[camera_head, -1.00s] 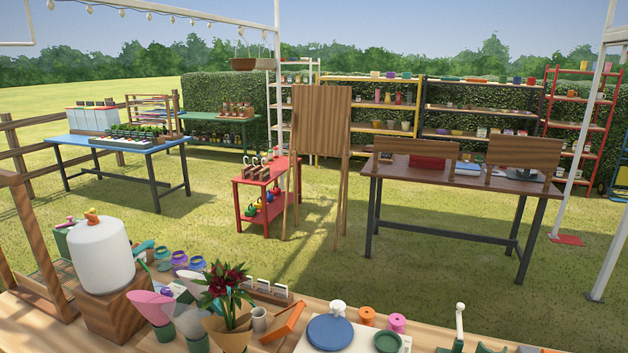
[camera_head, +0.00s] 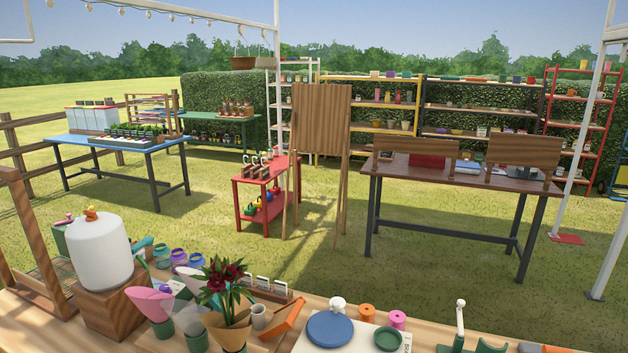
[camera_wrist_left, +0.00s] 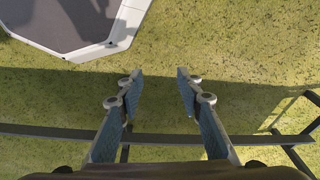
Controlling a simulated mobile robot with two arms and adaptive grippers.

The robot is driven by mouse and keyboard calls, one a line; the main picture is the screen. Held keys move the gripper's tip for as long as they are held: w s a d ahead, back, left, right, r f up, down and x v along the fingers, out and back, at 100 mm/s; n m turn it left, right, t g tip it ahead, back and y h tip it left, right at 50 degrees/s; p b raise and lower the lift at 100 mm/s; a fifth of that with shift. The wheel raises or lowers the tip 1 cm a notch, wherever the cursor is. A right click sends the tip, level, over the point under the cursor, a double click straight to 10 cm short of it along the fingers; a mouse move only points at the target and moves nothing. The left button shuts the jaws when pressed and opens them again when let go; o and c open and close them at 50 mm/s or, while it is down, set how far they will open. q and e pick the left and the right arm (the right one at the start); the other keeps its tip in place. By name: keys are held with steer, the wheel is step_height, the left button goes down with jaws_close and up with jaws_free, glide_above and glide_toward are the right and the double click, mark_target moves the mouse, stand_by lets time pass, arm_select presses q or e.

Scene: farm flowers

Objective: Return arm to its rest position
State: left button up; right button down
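My left gripper (camera_wrist_left: 158,78) shows in the left wrist view with its two fingers apart and nothing between them. Grass lies below it. Neither gripper shows in the head view, and my right gripper is out of sight. In the head view, a bouquet of dark red flowers (camera_head: 222,275) in brown paper (camera_head: 228,330) stands upright at the front of the wooden counter.
The counter (camera_head: 310,305) holds a white tank (camera_head: 99,251), a pink cone (camera_head: 150,301), a blue disc (camera_head: 330,328) and spools (camera_head: 397,320). In the left wrist view, a dark rail (camera_wrist_left: 50,131) crosses behind the fingers. Beyond the counter is open grass.

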arm_select(q)
steer(key=s+a+f, duration=0.2)
steer(key=s+f, duration=0.6)
steer(key=s, duration=0.3)
steer(key=shift+s+g, duration=0.15)
steer(key=shift+g, duration=0.25)
steer(key=shift+a, duration=0.1)
